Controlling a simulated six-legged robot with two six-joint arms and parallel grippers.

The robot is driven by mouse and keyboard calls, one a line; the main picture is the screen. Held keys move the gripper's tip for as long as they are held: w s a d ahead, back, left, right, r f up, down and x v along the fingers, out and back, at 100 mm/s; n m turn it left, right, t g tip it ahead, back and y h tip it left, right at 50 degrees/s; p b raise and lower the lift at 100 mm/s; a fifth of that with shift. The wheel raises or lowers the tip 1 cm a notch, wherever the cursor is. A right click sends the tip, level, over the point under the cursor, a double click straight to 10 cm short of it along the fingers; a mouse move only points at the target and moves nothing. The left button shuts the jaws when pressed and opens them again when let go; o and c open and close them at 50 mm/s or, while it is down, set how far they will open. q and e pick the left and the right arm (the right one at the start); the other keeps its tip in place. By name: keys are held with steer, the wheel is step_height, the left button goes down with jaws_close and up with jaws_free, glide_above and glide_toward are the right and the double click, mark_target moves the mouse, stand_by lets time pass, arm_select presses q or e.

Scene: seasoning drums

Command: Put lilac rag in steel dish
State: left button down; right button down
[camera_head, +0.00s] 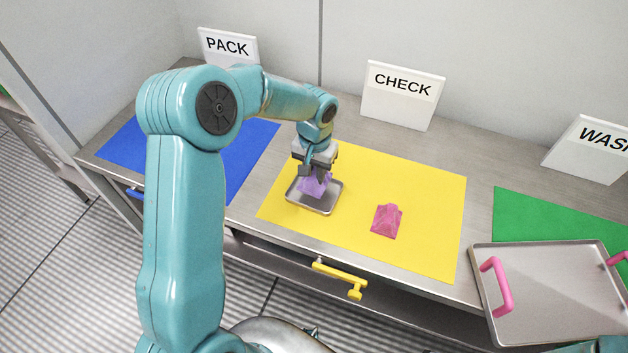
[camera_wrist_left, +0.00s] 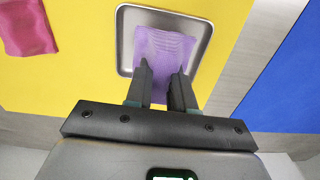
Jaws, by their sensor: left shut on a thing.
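The lilac rag (camera_head: 314,184) is at the steel dish (camera_head: 325,208), a small shallow metal tray on the left part of the yellow mat. My left gripper (camera_head: 316,174) is over the dish and shut on the rag. In the left wrist view, the lilac rag (camera_wrist_left: 165,48) spreads out beyond the fingertips of my left gripper (camera_wrist_left: 160,75), within the outline of the steel dish (camera_wrist_left: 125,40). I cannot tell whether the rag touches the dish floor. My right gripper is not in view.
A pink rag (camera_head: 387,221) lies on the yellow mat (camera_head: 430,200), right of the dish. A blue mat (camera_head: 250,150) is left, a green mat (camera_head: 540,215) right. A large tray with pink handles (camera_head: 550,290) is at the lower right. PACK, CHECK (camera_head: 402,95) and WASH signs stand behind.

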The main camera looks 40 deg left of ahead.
mark_target(315, 183)
arm_select(q)
step_height(315, 183, down, 4)
steer(key=shift+f, duration=0.15)
steer(key=shift+f, duration=0.15)
steer(key=c, duration=1)
jaws_free()
steer(key=shift+o, duration=0.2)
steer(key=shift+r, duration=0.2)
step_height(315, 183, up, 12)
steer(key=shift+f, duration=0.25)
steer(key=shift+r, duration=0.3)
